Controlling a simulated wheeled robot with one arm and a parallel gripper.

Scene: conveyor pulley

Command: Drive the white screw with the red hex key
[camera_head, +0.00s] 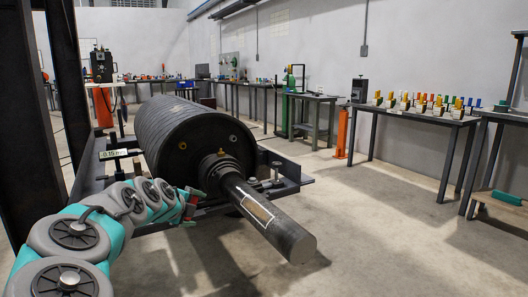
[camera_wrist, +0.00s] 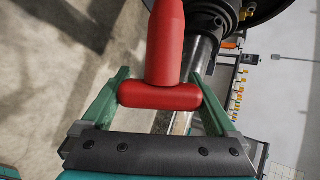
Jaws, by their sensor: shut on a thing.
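In the wrist view, the red hex key (camera_wrist: 165,45) is between the green fingers of my gripper (camera_wrist: 160,88). The gripper is shut on its wide red crosspiece, and its thick shank runs up past the top edge of the picture. In the head view, my gripper (camera_head: 188,206) is at the end of my arm, in front of the black pulley drum (camera_head: 185,135) and left of its shaft. A little of the red hex key (camera_head: 195,192) shows there. I cannot make out the white screw in either view, nor whether the key touches it.
The thick grey shaft (camera_head: 285,232) with a pale rectangular patch sticks out toward the lower right. A dark frame (camera_head: 290,187) carries the drum. Benches with coloured parts (camera_head: 415,110) line the walls.

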